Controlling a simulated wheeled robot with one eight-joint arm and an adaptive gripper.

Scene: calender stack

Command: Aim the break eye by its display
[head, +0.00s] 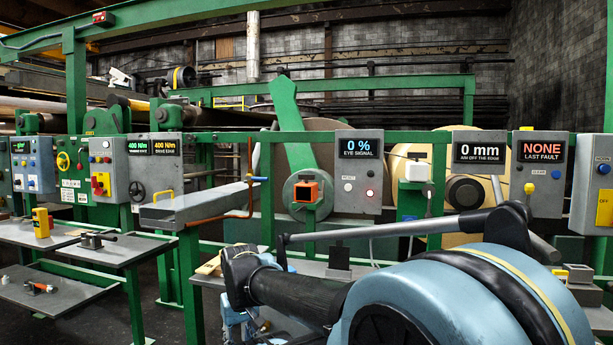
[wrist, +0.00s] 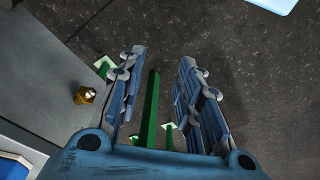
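An orange-framed sensor with a dark square face (head: 306,191), which looks like the break eye, is mounted on the green machine frame. To its right, the eye signal display (head: 360,146) reads 0 %. A red light glows on the panel below that display. My gripper (wrist: 160,62) is open and empty in the wrist view, its two blue fingers apart over the dark floor. In the head view my gripper (head: 240,322) hangs low, below and left of the orange sensor and apart from it; its fingertips are partly hidden there.
A white box sensor (head: 417,172) hangs right of the eye panel. Other displays read 0 mm (head: 480,148) and NONE (head: 541,149). An orange bent handle (head: 246,205) stands left of the eye. Grey shelves (head: 125,247) are at left. A brass knob (wrist: 85,95) shows beside my gripper.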

